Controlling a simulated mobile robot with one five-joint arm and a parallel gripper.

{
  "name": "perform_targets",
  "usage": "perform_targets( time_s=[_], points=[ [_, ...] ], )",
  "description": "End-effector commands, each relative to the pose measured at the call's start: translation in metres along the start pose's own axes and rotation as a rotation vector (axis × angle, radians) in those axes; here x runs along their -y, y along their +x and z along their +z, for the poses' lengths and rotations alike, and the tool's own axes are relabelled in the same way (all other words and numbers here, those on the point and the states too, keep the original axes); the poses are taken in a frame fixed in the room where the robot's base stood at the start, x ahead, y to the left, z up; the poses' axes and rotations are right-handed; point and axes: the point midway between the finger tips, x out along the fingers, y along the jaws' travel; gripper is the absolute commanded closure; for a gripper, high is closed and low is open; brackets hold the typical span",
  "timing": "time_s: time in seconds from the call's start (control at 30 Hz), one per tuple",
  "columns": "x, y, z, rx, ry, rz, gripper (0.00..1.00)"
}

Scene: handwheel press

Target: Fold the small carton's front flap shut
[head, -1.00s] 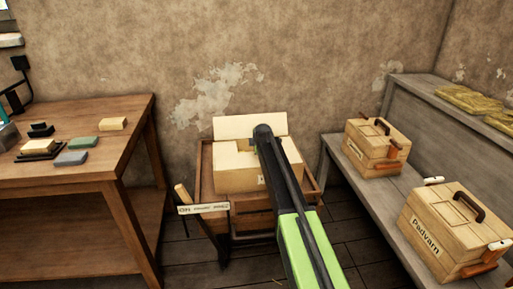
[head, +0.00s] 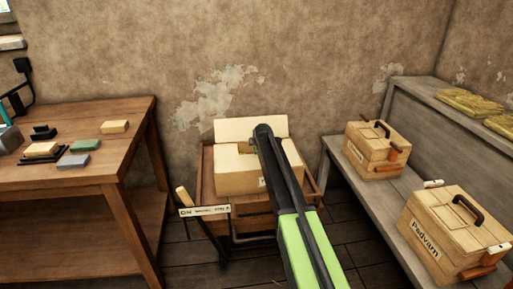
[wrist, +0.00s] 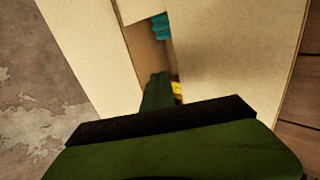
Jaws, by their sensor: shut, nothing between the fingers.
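The small carton (head: 235,182) is cream-coloured and sits in a brown wooden frame below the wall. One pale flap (head: 235,130) stands up along its far side. In the wrist view, pale carton panels (wrist: 225,60) lie around a narrow opening, with another panel at left (wrist: 85,45). A teal thing (wrist: 161,27) and a bit of yellow (wrist: 176,87) show inside. My gripper (wrist: 160,80) is shut and empty, its green tip over or in this opening; contact is unclear. My arm hides the carton's right part in the head view. I cannot tell which panel is the front flap.
A wooden table (head: 60,222) with small blocks stands at left. A grey bench (head: 385,205) at right carries two wooden boxes with handles (head: 378,150) (head: 450,232). A labelled lever (head: 185,200) stands at the frame's left. Dark floor shows between.

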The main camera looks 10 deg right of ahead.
Motion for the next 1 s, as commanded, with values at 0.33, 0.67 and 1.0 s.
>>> perform_targets(
  time_s=[0.33, 0.67, 1.0],
  points=[
    [-0.016, -0.017, -0.001, -0.001, -0.001, 0.000, 1.00],
    [-0.066, -0.068, -0.001, -0.001, -0.001, 0.000, 1.00],
    [-0.099, -0.103, -0.002, -0.001, -0.001, 0.000, 1.00]
  ],
)
